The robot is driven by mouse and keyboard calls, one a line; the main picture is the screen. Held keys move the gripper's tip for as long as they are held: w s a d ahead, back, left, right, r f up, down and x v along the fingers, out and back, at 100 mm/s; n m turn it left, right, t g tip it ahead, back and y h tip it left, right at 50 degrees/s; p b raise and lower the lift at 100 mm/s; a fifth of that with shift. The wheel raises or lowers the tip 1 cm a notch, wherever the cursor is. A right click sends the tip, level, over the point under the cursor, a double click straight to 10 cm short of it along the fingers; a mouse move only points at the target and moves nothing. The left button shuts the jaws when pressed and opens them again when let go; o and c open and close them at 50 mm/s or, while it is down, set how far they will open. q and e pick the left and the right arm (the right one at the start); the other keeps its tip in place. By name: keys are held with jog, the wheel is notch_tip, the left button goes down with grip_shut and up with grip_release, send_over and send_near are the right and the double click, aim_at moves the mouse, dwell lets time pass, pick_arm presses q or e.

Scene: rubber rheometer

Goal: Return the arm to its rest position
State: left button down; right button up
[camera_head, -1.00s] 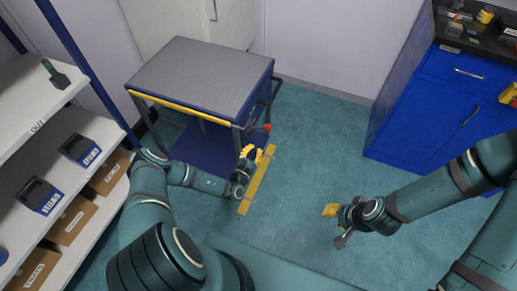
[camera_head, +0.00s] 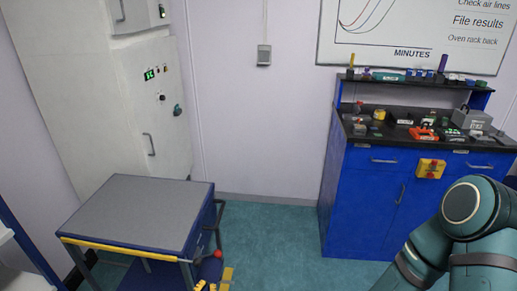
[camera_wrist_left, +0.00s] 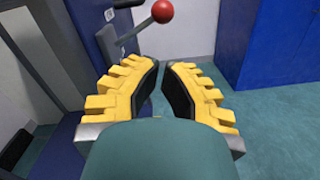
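My left gripper (camera_wrist_left: 163,72) fills the middle of the left wrist view, with yellow ribbed fingers and dark pads. The fingers stand apart with nothing between them; wall and floor show past the tips. In the head view only a little of its yellow fingertips (camera_head: 205,286) shows at the bottom edge, beside the cart (camera_head: 140,212). The red knob (camera_head: 217,254) on the cart is close by; it also shows just beyond the fingers in the left wrist view (camera_wrist_left: 162,11). My right gripper is out of view; part of my right arm (camera_head: 470,225) shows at lower right.
A blue cabinet (camera_head: 365,205) with a cluttered black worktop stands at the right. A pale oven-like unit (camera_head: 110,100) is behind the cart. Open green floor (camera_head: 275,235) lies between cart and cabinet.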

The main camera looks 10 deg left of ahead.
pick_arm(q)
jog(key=s+d+r+m+g+h, duration=0.2)
jog(key=s+d+m+g+h, duration=0.15)
jog(key=d+m+h, duration=0.35)
jog(key=s+d+r+m+g+h, duration=0.25)
jog(key=d+g+h, duration=0.25)
jog(key=d, duration=0.5)
jog(key=s+d+m+g+b, duration=0.1)
jog(key=s+d+m+g, duration=0.3)
jog(key=s+m+g, duration=0.7)
jog(key=s+a+r+m+y+b, duration=0.1)
jog(key=s+a+r+m+y, duration=0.1)
jog(key=s+a+m+y, duration=0.5)
jog(key=w+r+m+t, duration=0.1)
jog(key=w+r+t+y, duration=0.1)
jog(key=r, duration=0.1)
jog(key=w+r+m+t+y, duration=0.1)
jog(key=shift+d+r+m, duration=0.2)
jog(key=shift+r+m, duration=0.1)
jog(key=shift+m, duration=0.05)
